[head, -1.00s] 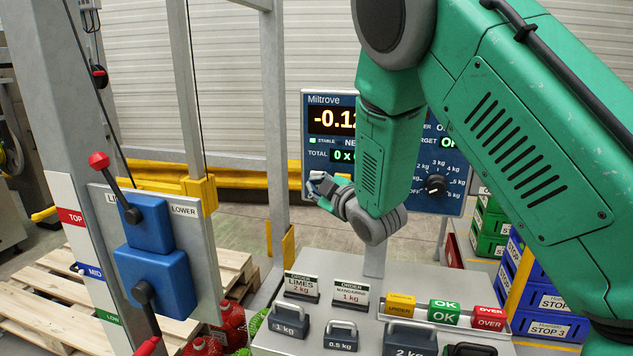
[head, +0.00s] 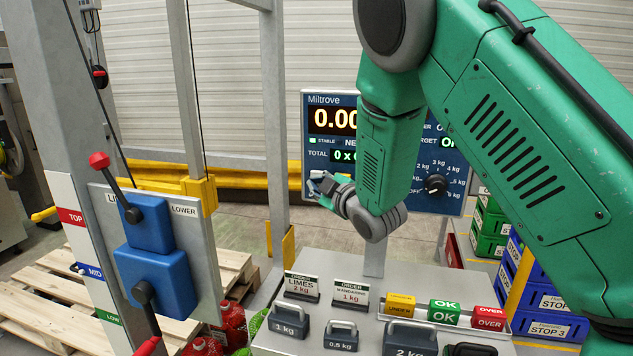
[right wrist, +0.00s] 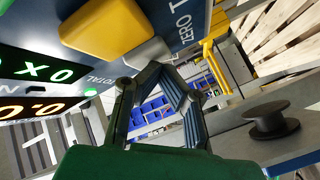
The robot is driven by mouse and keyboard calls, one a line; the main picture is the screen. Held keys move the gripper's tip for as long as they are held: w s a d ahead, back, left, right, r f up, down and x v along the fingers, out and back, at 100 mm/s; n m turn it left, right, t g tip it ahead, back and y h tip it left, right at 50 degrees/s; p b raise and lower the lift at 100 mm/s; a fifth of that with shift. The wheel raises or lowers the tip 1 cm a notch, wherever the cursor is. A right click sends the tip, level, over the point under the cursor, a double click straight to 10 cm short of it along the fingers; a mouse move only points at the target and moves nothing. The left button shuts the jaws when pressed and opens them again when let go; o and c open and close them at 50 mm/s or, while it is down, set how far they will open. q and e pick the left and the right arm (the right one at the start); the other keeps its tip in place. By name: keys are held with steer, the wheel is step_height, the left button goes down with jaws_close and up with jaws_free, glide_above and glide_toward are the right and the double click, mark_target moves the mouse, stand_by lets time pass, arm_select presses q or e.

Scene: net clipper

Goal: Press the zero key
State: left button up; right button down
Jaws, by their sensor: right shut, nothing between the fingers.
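A pale grey key (right wrist: 149,54) sits on the dark blue panel beside the printed word ZERO, in the right wrist view. A larger yellow key (right wrist: 106,27) is close by it. My right gripper (right wrist: 160,68) is shut and empty, its tips right at the pale key; I cannot tell whether they touch it. In the head view my right gripper (head: 322,184) is at the lower left of the Miltrove panel (head: 447,200), where it hides the keys. The panel's top display (head: 333,119) begins with 0.00. My left gripper is not in view.
Below the panel is a grey counter (head: 300,262) with order cards, weights and coloured OK, OVER and UNDER blocks. A lever post with a blue box (head: 160,280) stands at the left. Blue and green crates (head: 550,300) are at the right.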

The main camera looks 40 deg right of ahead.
steer(key=shift+s+a, duration=0.1)
steer(key=shift+a, duration=0.05)
steer(key=shift+s+a, duration=0.45)
steer(key=shift+a, duration=0.05)
steer(key=s+a, duration=0.3)
steer(key=a, duration=0.1)
steer(key=shift+s+b, duration=0.15)
steer(key=shift+b, duration=0.2)
steer(key=shift+d, duration=0.1)
stand_by(0.7)
